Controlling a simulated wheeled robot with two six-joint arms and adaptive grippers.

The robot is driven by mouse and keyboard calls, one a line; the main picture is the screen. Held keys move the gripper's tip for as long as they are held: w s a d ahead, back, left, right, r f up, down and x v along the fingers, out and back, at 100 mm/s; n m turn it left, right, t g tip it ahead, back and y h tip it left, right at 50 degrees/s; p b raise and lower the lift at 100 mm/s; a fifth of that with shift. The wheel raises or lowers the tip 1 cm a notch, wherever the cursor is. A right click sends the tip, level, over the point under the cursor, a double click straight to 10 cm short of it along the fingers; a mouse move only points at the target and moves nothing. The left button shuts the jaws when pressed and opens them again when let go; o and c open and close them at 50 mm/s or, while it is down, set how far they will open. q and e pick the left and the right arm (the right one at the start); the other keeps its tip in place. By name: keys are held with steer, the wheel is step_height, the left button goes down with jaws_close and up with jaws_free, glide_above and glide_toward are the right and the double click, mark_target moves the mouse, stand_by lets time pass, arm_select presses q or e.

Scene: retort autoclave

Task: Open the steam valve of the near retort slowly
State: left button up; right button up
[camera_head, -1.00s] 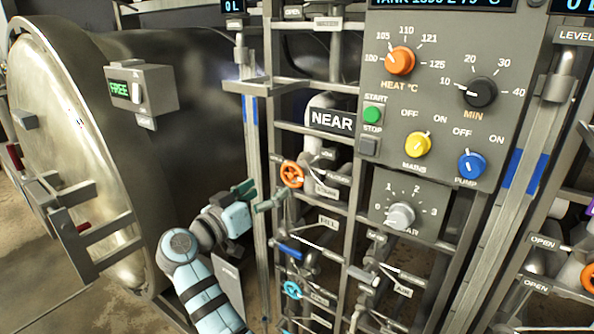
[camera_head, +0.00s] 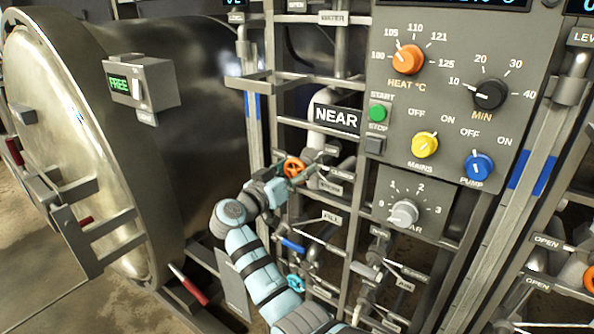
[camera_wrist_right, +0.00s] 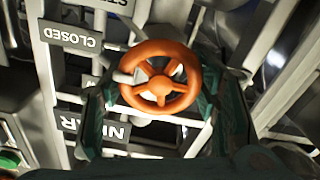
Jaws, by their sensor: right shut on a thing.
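The steam valve's orange handwheel (camera_head: 294,167) is on the pipe rack just below the NEAR sign. It also shows in the right wrist view (camera_wrist_right: 160,82), facing the camera. My right gripper (camera_head: 283,177) is at the wheel, its arm rising from below. In the right wrist view the green fingers (camera_wrist_right: 158,100) lie on either side of the rim, shut on it. A CLOSED label (camera_wrist_right: 70,38) shows upside down beside the wheel. The near retort (camera_head: 90,130) is the big steel vessel at left. My left gripper is not in view.
The control panel (camera_head: 440,110) with knobs stands right of the wheel. Rack bars and pipes crowd the space. A red-handled bar (camera_head: 188,285) is at lower left.

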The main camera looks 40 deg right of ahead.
steer(key=shift+n, duration=0.4)
steer(key=n+p, duration=0.1)
steer(key=n, duration=0.2)
steer(key=shift+n, duration=0.3)
steer(key=n+p, duration=0.2)
steer(key=n, duration=0.2)
steer(key=shift+n, duration=0.3)
steer(key=o, duration=1.1)
steer(key=shift+d+f, duration=0.1)
steer(key=shift+o, duration=0.2)
